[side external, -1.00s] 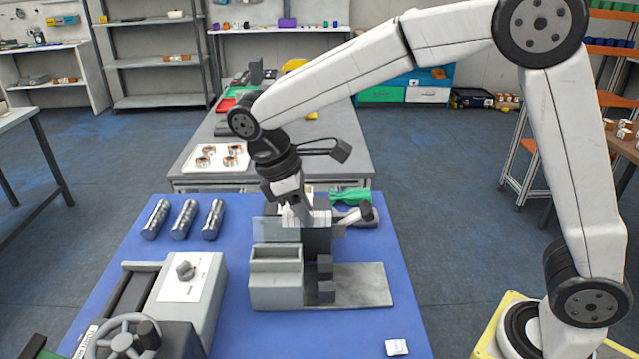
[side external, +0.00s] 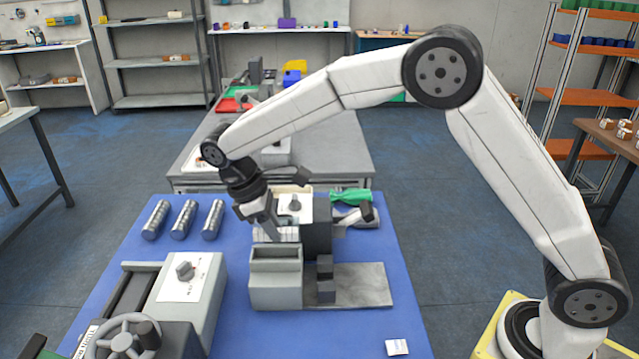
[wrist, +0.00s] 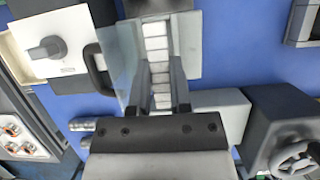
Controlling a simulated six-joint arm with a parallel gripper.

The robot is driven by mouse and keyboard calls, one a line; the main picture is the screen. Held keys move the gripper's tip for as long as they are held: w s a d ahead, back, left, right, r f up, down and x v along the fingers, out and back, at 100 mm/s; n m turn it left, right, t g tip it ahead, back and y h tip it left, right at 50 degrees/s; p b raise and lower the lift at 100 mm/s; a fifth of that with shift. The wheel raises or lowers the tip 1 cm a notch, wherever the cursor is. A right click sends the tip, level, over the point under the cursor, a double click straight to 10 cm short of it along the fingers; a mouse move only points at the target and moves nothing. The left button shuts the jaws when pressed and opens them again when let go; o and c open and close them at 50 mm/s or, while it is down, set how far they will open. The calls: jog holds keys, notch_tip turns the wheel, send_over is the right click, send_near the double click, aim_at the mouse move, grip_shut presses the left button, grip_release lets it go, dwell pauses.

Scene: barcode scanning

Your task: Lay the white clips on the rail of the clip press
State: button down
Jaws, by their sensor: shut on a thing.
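The white clips (side external: 288,234) form a short row over the top of the clip press (side external: 276,278), which is a grey block on a metal base plate. In the wrist view the row of clips (wrist: 156,45) runs straight away from between the fingers, between a translucent panel and a grey plate. My gripper (side external: 274,238) tilts down from the upper left and is shut on the near end of the row; its fingers (wrist: 164,100) flank the clips. I cannot tell whether the clips touch the rail, which is hidden under them.
Several metal cylinders (side external: 184,220) lie at the left of the blue mat. A grey box with a knob (side external: 188,280) and a handwheel (side external: 124,340) are at the front left. A green-handled tool (side external: 350,196) lies behind the press. The mat's front right is mostly clear.

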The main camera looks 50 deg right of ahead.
aim_at(269, 239)
jog(key=shift+w+f, duration=0.25)
jog(key=shift+f, duration=1.6)
jog(key=shift+f, duration=0.65)
jog(key=c, duration=0.8)
grip_release()
jog(key=shift+s+f, duration=0.1)
jog(key=shift+r, duration=0.35)
jog(key=v, duration=1.2)
jog(key=shift+a+r, duration=0.1)
jog(key=shift+r, duration=0.3)
